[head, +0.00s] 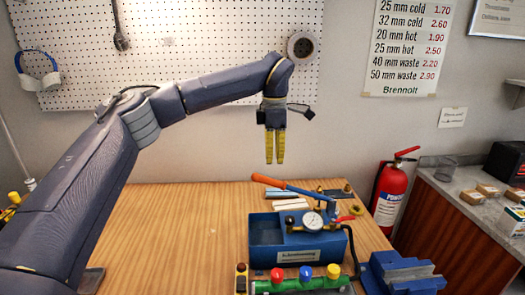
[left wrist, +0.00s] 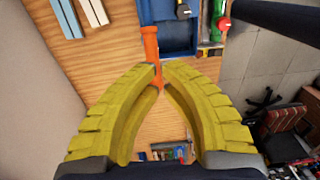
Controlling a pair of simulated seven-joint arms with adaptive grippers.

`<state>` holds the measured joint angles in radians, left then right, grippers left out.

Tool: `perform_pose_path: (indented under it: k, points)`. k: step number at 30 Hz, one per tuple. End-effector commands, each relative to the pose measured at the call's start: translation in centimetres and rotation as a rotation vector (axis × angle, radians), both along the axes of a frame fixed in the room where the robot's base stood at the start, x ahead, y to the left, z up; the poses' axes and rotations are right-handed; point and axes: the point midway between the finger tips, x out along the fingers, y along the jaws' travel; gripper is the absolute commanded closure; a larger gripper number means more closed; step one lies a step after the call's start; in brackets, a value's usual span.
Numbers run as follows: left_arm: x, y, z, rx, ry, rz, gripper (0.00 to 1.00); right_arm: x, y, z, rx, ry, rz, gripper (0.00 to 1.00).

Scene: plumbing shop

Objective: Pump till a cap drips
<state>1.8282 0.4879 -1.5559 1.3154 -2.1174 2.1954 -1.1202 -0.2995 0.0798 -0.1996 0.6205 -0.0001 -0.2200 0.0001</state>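A blue test pump (head: 296,240) with a round pressure gauge (head: 312,221) stands on the wooden bench. Its lever (head: 292,188) slopes up to the left and ends in an orange grip (head: 268,181). In front is a green pipe (head: 300,284) with a red cap (head: 277,274), a blue cap (head: 306,272) and a yellow cap (head: 333,271). No drip shows. My left gripper (head: 275,162) hangs above the grip, yellow fingers down, tips nearly together and holding nothing. In the left wrist view the orange grip (left wrist: 151,45) lies beyond the fingertips (left wrist: 160,70).
A blue vise (head: 402,275) sits at the bench's front right. Pale strips (head: 290,204) lie behind the pump. A red fire extinguisher (head: 391,193) stands right of the bench, near a side counter (head: 450,190). The bench's left part is mostly clear.

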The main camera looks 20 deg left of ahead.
Motion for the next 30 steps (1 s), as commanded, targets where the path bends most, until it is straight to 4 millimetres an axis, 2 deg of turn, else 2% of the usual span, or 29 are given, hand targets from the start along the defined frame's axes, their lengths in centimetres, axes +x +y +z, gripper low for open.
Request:
perform_pose_path:
  k: [3, 7, 21, 30]
  points:
    - [0.3, 1.3, 1.1, 0.018, -0.022, 0.003, 1.0, 0.0, 0.1, 0.0, 0.001, 0.0, 0.0, 0.56]
    - [0.4, 1.8, 1.2, 0.025, -0.03, 0.004, 1.0, 0.0, 0.1, 0.0, 0.001, 0.0, 0.0, 0.56]
    - [0.4, 1.7, -2.0, 0.023, -0.029, 0.004, 1.0, -0.1, 0.1, 0.0, 0.001, 0.001, 0.0, 0.56]
    - [0.4, 1.8, -2.9, 0.024, -0.03, 0.004, 1.0, -0.1, 0.1, 0.0, 0.001, 0.001, 0.0, 0.56]
